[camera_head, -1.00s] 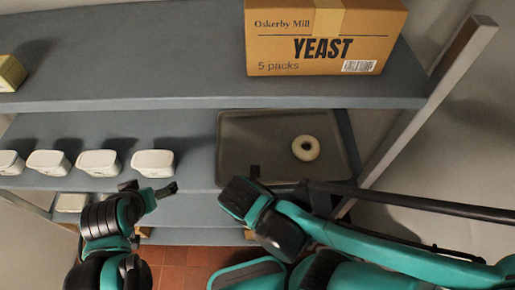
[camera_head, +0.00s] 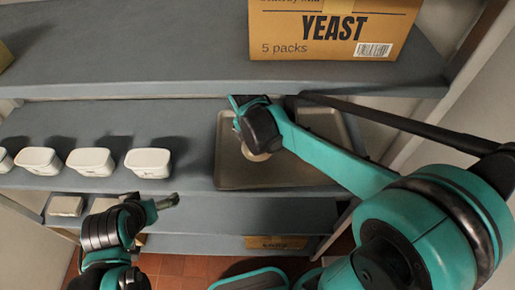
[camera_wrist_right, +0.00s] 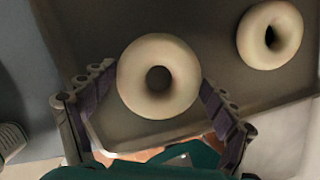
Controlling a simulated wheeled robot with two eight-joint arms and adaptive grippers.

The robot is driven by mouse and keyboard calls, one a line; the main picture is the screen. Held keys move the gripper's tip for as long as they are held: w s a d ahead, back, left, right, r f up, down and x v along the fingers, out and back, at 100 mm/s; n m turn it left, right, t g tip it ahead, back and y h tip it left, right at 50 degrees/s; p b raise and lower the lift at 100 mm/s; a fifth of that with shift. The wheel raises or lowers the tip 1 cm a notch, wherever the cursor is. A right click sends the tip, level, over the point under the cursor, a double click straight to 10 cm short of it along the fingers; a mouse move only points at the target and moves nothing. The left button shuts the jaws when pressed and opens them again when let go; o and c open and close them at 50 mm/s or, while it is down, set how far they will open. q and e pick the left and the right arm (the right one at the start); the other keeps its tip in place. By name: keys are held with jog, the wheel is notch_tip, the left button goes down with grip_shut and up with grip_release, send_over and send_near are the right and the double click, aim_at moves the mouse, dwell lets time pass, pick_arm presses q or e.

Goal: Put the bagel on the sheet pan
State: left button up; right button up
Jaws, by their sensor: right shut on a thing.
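The sheet pan (camera_head: 230,178) lies on the middle shelf, dark and rimmed. My right gripper (camera_wrist_right: 158,84) is over the pan's left part and shut on a pale bagel (camera_wrist_right: 183,84), one finger on each side of it. A pale edge of this bagel (camera_head: 256,156) shows below the gripper in the head view. A second bagel (camera_wrist_right: 285,35) lies on the pan, at upper right in the wrist view; my right arm hides it in the head view. Whether the held bagel touches the pan is unclear. My left gripper (camera_head: 170,201) is in front of the shelf, apart from everything.
Several white tubs (camera_head: 148,163) stand in a row on the same shelf, left of the pan. A yeast carton (camera_head: 335,30) stands on the shelf above, whose edge overhangs the pan's back. The shelf between the tubs and the pan is clear.

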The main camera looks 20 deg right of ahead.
jog(key=shift+w+d+f+b, duration=0.15)
jog(key=shift+w+f+b, duration=0.1)
jog(key=shift+w+b, duration=0.1)
notch_tip(320, 180, down, 3)
jog(key=shift+f+b, duration=0.15)
jog(key=shift+b, duration=1.1)
jog(key=o, duration=1)
jog(key=shift+o, duration=0.2)
